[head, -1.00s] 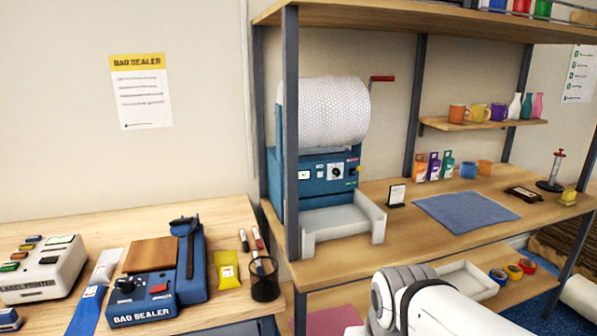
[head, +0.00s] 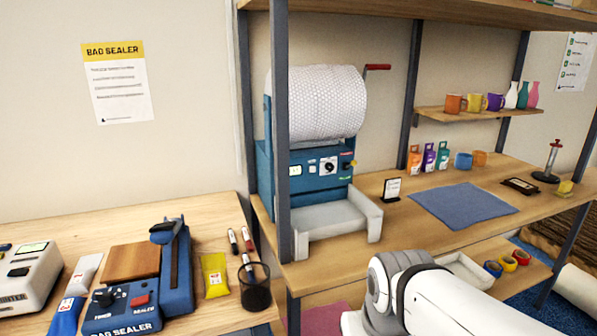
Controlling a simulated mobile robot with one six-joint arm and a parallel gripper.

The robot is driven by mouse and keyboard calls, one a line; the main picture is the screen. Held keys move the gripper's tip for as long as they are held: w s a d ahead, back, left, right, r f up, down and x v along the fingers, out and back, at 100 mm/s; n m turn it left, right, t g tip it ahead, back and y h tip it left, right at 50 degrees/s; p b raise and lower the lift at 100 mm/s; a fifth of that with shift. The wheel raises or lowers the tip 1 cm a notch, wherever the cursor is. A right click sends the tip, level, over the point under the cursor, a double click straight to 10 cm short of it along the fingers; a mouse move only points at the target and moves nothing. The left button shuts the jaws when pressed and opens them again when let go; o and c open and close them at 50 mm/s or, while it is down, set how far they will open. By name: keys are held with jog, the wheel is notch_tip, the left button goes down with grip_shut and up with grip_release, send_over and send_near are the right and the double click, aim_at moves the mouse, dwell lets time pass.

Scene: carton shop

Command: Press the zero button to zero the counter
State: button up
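A blue machine (head: 320,190) with a large roll of bubble wrap (head: 327,103) stands on the wooden shelf bench, left of centre in the head view. Its front panel carries a small lit display (head: 296,170), a round dial (head: 329,166) and several small buttons. A yellow knob (head: 351,163) is at the panel's right edge, and a red-handled crank (head: 377,67) is at the upper right. The button labels are too small to read, so I cannot tell which is the zero button. My gripper is outside the view; only part of my white arm shows at the bottom.
A dark shelf post (head: 281,130) stands in front of the machine's left side. A white tray (head: 340,224) juts out below the panel. The bag sealer (head: 140,285), label printer (head: 25,278) and pen cup (head: 256,288) are on the left table. A blue mat (head: 463,205) lies at right.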

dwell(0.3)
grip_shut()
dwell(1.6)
